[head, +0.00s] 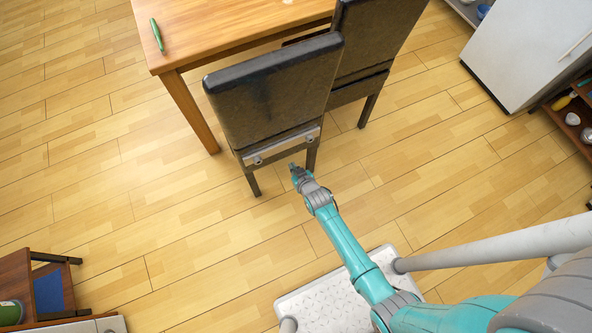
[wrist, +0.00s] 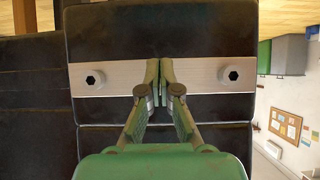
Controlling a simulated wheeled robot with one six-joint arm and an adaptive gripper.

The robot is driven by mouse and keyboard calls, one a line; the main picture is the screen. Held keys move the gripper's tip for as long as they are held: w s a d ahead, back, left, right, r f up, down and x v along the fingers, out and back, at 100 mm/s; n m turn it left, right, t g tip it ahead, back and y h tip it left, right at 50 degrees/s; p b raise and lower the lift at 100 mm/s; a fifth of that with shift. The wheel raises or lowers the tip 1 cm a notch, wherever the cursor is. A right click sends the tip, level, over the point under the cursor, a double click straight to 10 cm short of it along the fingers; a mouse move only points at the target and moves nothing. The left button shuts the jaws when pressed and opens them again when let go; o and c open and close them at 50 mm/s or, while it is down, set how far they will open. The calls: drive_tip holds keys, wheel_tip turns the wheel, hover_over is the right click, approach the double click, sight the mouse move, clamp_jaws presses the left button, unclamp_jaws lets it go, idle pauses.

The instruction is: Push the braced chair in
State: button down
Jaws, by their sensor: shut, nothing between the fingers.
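The braced chair (head: 270,90) is dark, with a pale metal plate (head: 282,145) bolted across the low part of its back. It stands upright at the near side of the wooden table (head: 205,35); its seat is hidden behind the backrest. My gripper (head: 292,168) is shut and empty, close in front of the plate. In the wrist view, the fingertips (wrist: 160,75) overlap the middle of the plate (wrist: 110,82), between two dark hex bolts. I cannot tell whether they touch it.
A second dark chair (head: 365,45) stands close on the right. A green object (head: 157,35) lies on the table. A white cabinet (head: 525,45) is at upper right, and a wooden piece of furniture (head: 15,270) at lower left. Floor left of the chair is clear.

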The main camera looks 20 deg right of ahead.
sight(283, 148)
drive_tip(key=shift+w, duration=3.55)
drive_tip(key=shift+w+r, duration=0.25)
drive_tip(key=shift+w, duration=0.4)
idle(0.5)
drive_tip(key=shift+s+f, duration=0.1)
drive_tip(key=shift+f, duration=0.05)
drive_tip(key=shift+s+f, duration=0.1)
drive_tip(key=shift+s, duration=0.8)
drive_tip(key=s, duration=0.6)
drive_tip(key=shift+s, duration=0.2)
idle(0.4)
